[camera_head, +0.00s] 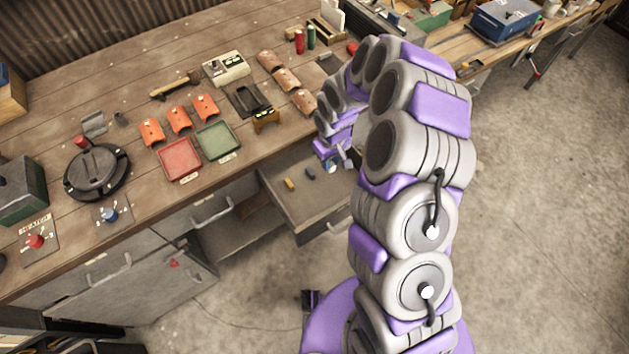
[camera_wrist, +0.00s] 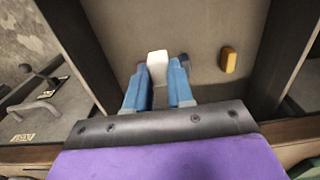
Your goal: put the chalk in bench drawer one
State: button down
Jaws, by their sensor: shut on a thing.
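My gripper (camera_wrist: 158,82) has its blue fingers shut on a short white piece, the chalk (camera_wrist: 157,62), which sticks out beyond the fingertips. In the head view my gripper (camera_head: 333,166) is over the back right part of the open bench drawer (camera_head: 323,197). The drawer's bare floor (camera_wrist: 195,22) lies beyond the chalk in the wrist view, with dark side walls to left and right. I cannot tell whether the chalk touches the floor. No drawer number is readable.
A yellow block (camera_wrist: 228,60) lies in the drawer, right of the chalk; it also shows in the head view (camera_head: 289,184). A small dark thing (camera_head: 310,173) is near it. The bench top above holds a red tray (camera_head: 179,159) and a green tray (camera_head: 218,141).

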aim_at(333, 163)
jog(key=f, duration=0.1)
jog(key=d+f, duration=0.1)
jog(key=f, duration=0.1)
jog(key=shift+f+b, duration=0.3)
jog(key=a+f, duration=0.2)
jog(key=f, duration=0.1)
jog(key=a+f+b, duration=0.1)
jog(key=f, duration=0.1)
jog(key=shift+a, duration=0.25)
jog(key=shift+d+r, duration=0.1)
jog(key=shift+d, duration=1.4)
jog(key=c, duration=1.4)
grip_release()
jog(key=shift+a, duration=0.1)
jog(key=shift+c, duration=0.2)
jog(key=o, duration=0.5)
jog(key=shift+a+f, duration=0.2)
jog(key=shift+a, duration=1.05)
jog(key=shift+c, duration=0.2)
jog(key=shift+d+r, duration=0.25)
jog(key=shift+d, duration=0.6)
jog(key=r, duration=0.3)
jog(key=r+p, duration=0.1)
jog(key=r, duration=0.3)
jog(key=a+r+p, duration=0.1)
jog(key=r, duration=0.3)
jog(key=shift+d+r, duration=0.55)
jog(key=shift+d, duration=0.05)
